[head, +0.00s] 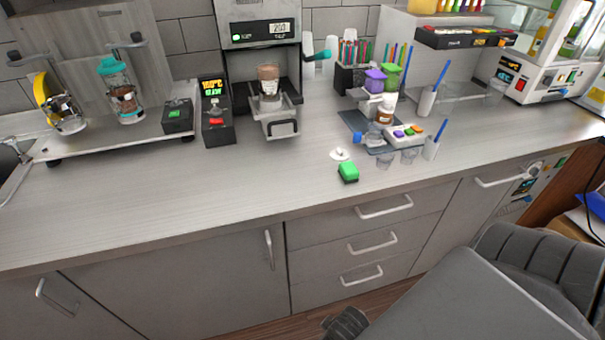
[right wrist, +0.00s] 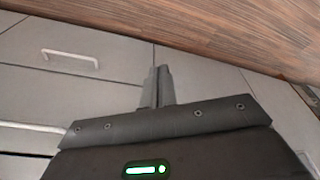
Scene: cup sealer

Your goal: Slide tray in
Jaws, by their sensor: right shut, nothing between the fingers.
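The cup sealer (head: 258,32) stands at the back of the counter, with a lit display on its front. A cup with brown contents (head: 268,86) sits upright in the tray, under the machine's head. My right gripper shows in the right wrist view (right wrist: 158,84). Its fingers are together and empty, in front of grey cabinet fronts, away from the tray. In the head view my right arm fills the lower right. My left gripper is in no view.
A control box with a lit display (head: 216,112) stands left of the tray. A green-topped block (head: 348,172) and a small white lid-like piece (head: 340,154) lie to its right. The counter front (head: 190,185) is clear. Drawer handles (head: 384,207) stick out below.

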